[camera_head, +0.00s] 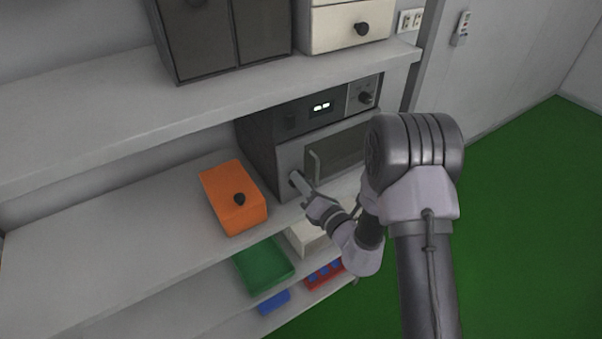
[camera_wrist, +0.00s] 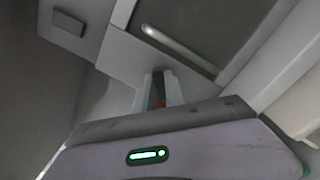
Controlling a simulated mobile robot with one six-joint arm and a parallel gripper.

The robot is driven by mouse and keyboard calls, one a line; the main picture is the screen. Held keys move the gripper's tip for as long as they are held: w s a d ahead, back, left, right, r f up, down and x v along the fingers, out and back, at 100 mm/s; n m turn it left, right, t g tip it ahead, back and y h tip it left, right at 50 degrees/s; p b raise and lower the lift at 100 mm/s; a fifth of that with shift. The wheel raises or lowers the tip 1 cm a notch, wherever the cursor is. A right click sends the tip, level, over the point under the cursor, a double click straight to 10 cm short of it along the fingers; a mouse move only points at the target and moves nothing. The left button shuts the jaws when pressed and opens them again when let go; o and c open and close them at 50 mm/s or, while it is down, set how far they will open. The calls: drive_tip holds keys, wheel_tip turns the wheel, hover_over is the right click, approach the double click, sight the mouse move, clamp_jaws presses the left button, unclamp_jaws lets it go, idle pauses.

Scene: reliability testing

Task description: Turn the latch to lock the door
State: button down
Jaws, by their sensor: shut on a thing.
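The grey appliance (camera_head: 330,130) stands on the shelf, with its door (camera_head: 345,155) closed as far as I can see. The door has a dark window and a pale bar handle (camera_head: 314,167); the handle also shows in the wrist view (camera_wrist: 178,47). My gripper (camera_head: 301,186) is at the lower left of the door front, below and left of the handle. In the wrist view its fingers (camera_wrist: 158,90) are shut on a small dark piece with a reddish spot, the latch (camera_wrist: 158,88). The fingers hide most of the latch, so I cannot tell its angle.
An orange box (camera_head: 225,190) with a dark knob stands left of the appliance. Green (camera_head: 262,265), blue (camera_head: 274,302) and red (camera_head: 322,277) bins lie below. Cabinets (camera_head: 225,45) stand on the shelf above. The green floor (camera_head: 540,200) at right is clear.

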drive_tip(key=shift+f+m+p, duration=0.1)
drive_tip(key=shift+m+p, duration=3.05)
drive_tip(key=shift+m, duration=1.05)
drive_tip(key=c, duration=1.4)
unclamp_jaws()
drive_tip(key=v, duration=1.7)
drive_tip(key=shift+d, duration=0.2)
